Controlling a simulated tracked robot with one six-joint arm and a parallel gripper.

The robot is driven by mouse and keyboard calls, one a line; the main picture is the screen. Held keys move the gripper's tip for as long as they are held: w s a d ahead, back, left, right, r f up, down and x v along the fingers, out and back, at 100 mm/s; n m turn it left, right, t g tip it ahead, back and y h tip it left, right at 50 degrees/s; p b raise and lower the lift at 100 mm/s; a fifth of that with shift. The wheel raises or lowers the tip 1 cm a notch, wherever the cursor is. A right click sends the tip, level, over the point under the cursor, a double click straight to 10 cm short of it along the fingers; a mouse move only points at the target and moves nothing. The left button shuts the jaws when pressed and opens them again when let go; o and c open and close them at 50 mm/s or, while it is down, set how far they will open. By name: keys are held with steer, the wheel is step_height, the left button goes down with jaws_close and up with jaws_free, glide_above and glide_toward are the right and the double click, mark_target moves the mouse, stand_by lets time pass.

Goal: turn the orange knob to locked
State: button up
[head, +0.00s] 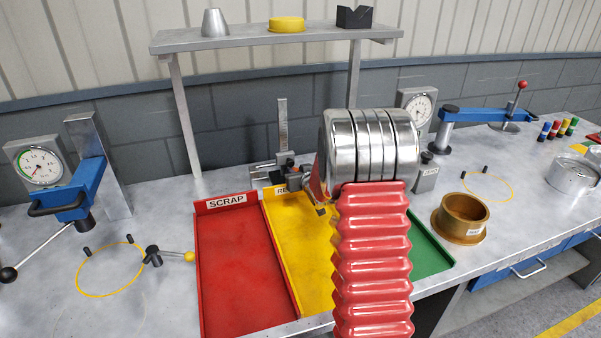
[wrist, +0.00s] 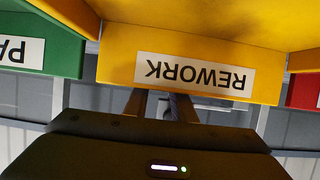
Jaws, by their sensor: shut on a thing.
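My gripper (wrist: 160,105) shows in the wrist view with its two fingers reaching past the rework label, toward the measuring stand behind the trays. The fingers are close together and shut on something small. The orange knob does not show clearly in either view; it seems to be between the fingers, hidden by them and my gripper's dark body. In the head view my red-sleeved arm covers most of that spot. The measuring stand (head: 282,120) has an upright scale and dark clamp parts behind the yellow tray. Which way the knob points cannot be told.
Red scrap tray (head: 240,265), yellow rework tray (head: 285,235) and green tray (head: 432,255) lie in front of the stand. A brass ring (head: 462,215) stands to the right. Blue clamp arms (head: 80,190) flank both sides. A shelf (head: 270,38) spans above.

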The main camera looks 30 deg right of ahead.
steer(key=shift+d+r, duration=0.2)
stand_by(0.4)
steer(key=o, duration=0.7)
steer(key=shift+f, duration=0.1)
steer(key=shift+a, duration=0.1)
steer(key=shift+v, duration=6.8)
steer(key=shift+f, duration=0.1)
